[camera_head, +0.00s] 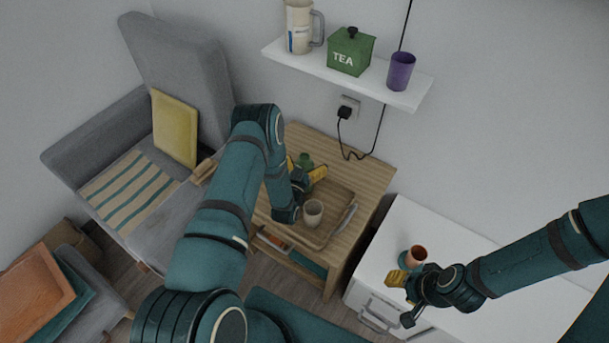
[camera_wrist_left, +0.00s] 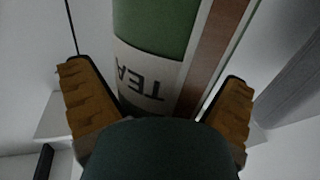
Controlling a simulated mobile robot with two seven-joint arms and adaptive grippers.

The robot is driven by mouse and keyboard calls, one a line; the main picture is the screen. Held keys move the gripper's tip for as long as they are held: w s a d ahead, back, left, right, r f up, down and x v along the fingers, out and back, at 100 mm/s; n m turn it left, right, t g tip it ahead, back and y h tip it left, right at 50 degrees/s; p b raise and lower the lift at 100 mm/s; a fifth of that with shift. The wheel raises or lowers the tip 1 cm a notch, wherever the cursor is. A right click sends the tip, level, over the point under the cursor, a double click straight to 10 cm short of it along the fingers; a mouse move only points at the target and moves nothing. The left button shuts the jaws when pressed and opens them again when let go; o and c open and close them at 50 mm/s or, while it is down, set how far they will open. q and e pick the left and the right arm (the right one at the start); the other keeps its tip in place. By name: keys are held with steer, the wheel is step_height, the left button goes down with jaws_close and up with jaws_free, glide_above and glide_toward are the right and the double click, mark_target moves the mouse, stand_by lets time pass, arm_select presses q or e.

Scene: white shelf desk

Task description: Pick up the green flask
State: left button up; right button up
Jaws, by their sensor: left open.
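The green flask (camera_head: 305,160) is on or above the wooden side table, mostly hidden by my left gripper. In the left wrist view the flask (camera_wrist_left: 160,30) fills the upper middle, with a white band reading TEA upside down. My left gripper (camera_head: 305,168) is open, with a yellow finger to either side of the flask. In the wrist view the left gripper (camera_wrist_left: 153,75) shows gaps beside the flask; contact is not clear. My right gripper (camera_head: 398,298) is open and empty beside the white cabinet.
The side table (camera_head: 359,175) bears a wooden tray (camera_head: 335,192) with a beige cup (camera_head: 313,212). A terracotta cup (camera_head: 417,254) stands on the white cabinet (camera_head: 400,221) near my right gripper.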

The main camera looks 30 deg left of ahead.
arm_select(q)
steer(key=c, duration=1.5)
steer(key=shift+c, duration=0.2)
